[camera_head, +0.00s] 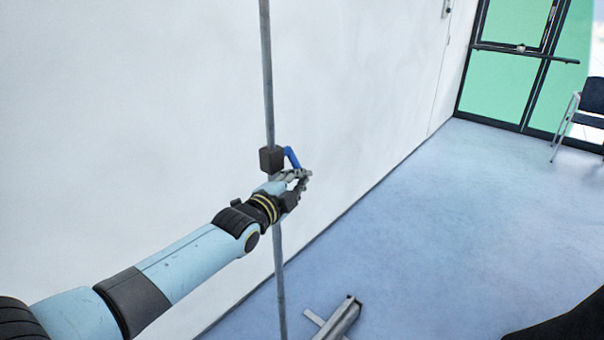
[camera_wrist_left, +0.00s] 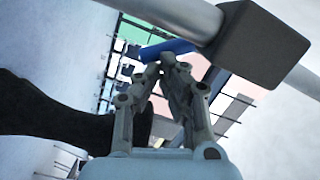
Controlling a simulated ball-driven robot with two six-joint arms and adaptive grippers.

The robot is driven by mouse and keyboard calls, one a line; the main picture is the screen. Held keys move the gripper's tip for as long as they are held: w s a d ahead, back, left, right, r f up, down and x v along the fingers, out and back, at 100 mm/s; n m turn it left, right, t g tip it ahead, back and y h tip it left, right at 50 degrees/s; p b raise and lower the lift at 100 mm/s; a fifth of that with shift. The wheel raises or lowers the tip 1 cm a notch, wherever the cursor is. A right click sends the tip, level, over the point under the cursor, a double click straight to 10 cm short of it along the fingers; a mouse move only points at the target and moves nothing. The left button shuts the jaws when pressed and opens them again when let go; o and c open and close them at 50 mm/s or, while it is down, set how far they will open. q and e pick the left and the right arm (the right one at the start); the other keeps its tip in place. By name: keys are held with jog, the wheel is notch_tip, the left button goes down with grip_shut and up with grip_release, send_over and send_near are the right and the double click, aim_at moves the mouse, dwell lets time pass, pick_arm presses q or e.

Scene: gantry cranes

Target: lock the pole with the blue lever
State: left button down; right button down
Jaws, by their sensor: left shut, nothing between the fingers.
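The grey pole (camera_head: 268,75) stands upright in front of the white wall. A dark block (camera_head: 271,159) sits on it, and the blue lever (camera_head: 292,157) slants down to the right from the block. My left gripper (camera_head: 306,175) is shut and empty, at the lower end of the lever. In the left wrist view the pole (camera_wrist_left: 175,12), the block (camera_wrist_left: 263,43) and the blue lever (camera_wrist_left: 168,49) show beyond the fingertips (camera_wrist_left: 160,62). The fingertips are close to the lever; I cannot tell if they touch it. My right gripper is not in view.
A metal beam (camera_head: 340,318) lies low on the blue floor near the pole's lower part. A dark chair (camera_head: 592,98) stands at the far right by the glazed door (camera_head: 505,85). The floor (camera_head: 450,210) between is clear.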

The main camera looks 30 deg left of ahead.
pick_arm(q)
jog(key=shift+a+f+m, duration=0.15)
jog(key=shift+m, duration=0.15)
jog(key=shift+w+a+f, duration=0.1)
jog(key=shift+a+f, duration=0.35)
jog(key=shift+f, duration=0.15)
jog(key=shift+a+f+b, duration=0.2)
jog(key=shift+a+b, duration=0.1)
jog(key=shift+a, duration=0.05)
dwell(0.5)
dwell(0.3)
